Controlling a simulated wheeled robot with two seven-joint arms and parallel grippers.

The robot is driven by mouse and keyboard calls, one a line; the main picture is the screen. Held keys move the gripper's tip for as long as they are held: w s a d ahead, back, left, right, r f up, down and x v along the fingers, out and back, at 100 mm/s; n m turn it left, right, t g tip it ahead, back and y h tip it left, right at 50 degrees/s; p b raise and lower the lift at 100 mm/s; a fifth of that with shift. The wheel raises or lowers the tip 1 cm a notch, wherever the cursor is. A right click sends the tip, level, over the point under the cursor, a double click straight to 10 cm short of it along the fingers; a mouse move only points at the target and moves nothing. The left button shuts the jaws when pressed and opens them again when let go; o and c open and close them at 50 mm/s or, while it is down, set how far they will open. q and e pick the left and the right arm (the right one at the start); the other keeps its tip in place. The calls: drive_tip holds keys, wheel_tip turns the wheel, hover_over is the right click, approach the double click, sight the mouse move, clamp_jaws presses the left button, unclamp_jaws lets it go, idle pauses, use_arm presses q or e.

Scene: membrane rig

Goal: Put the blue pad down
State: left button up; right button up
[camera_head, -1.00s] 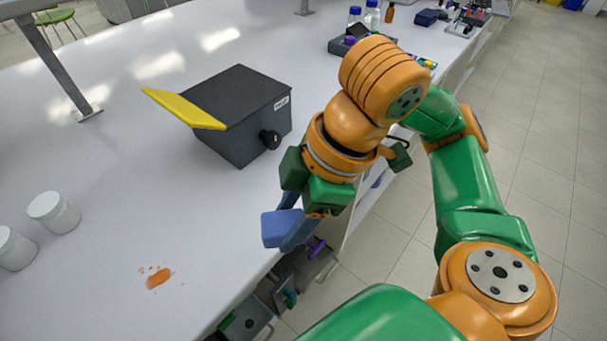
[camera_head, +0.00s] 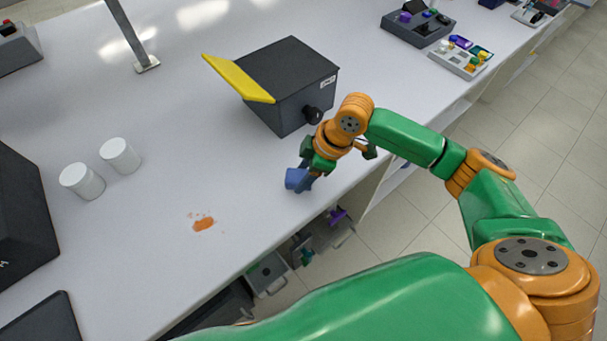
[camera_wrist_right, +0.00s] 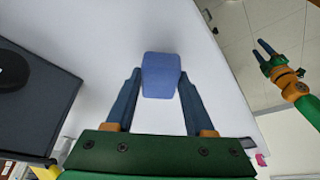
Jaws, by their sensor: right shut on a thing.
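The blue pad (camera_head: 297,179) is a small block held at the fingertips of my right gripper (camera_head: 305,181). In the right wrist view the pad (camera_wrist_right: 161,76) sits between the two blue fingers (camera_wrist_right: 157,92), which are shut on it. The pad is over the white bench (camera_head: 225,155), near its front edge and right of an orange smear (camera_head: 203,223). I cannot tell whether the pad touches the bench. My left gripper (camera_wrist_right: 262,52) shows small in the right wrist view, its two fingers apart and empty; it is not in the head view.
A dark box (camera_head: 290,85) with a yellow flap (camera_head: 238,80) and a black knob stands just beyond my right gripper. Two white jars (camera_head: 100,168) stand at left. Trays with small items are at the back right. The bench around the smear is clear.

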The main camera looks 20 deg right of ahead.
drive_tip(key=shift+s+f, duration=0.1)
drive_tip(key=shift+f, duration=0.45)
use_arm(q)
drive_tip(key=shift+r, duration=0.3)
use_arm(e)
drive_tip(key=shift+f, duration=0.2)
drive_tip(key=shift+f, duration=0.15)
drive_tip(key=o, duration=1.2)
use_arm(q)
drive_tip(key=shift+f, duration=0.2)
use_arm(e)
drive_tip(key=v, duration=1.2)
